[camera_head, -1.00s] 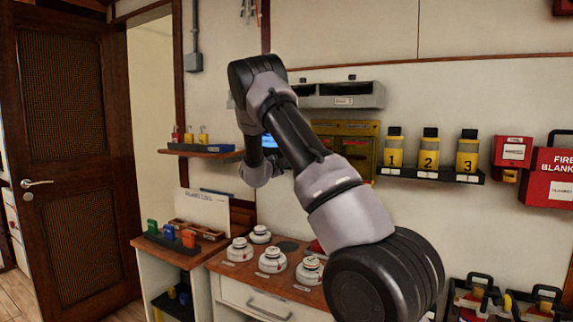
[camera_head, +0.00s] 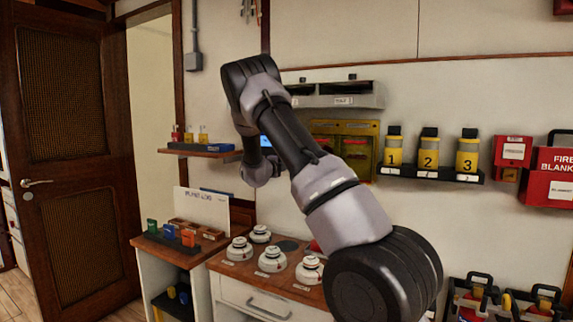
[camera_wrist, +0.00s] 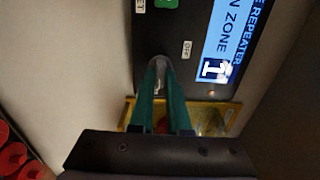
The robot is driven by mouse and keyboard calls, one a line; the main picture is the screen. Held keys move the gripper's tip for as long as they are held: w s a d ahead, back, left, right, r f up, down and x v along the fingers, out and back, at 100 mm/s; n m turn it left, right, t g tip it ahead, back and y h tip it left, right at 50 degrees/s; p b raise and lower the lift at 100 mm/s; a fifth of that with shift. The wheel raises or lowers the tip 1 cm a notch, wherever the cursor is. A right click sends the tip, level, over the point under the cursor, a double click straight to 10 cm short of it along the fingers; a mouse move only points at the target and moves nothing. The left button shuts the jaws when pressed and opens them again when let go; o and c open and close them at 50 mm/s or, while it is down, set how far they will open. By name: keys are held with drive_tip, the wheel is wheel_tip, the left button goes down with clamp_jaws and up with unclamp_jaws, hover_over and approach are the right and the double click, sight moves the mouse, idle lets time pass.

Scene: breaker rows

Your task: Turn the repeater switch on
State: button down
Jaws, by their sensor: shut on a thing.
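An "OFF" label (camera_wrist: 187,49) is up and right of the tips. No "ON" label shows, and the switch's position cannot be told. In the head view my arm covers most of the panel; a bit of screen (camera_head: 265,141) shows.
A green button (camera_wrist: 167,3) sits above the switch. A yellow cabinet (camera_head: 365,130) hangs close right of the panel. Below is a counter (camera_head: 318,297) with several white detectors. A shelf (camera_head: 202,152) is at left.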

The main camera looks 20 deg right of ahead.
drive_tip(key=c, duration=0.9)
unclamp_jaws()
drive_tip(key=v, duration=1.1)
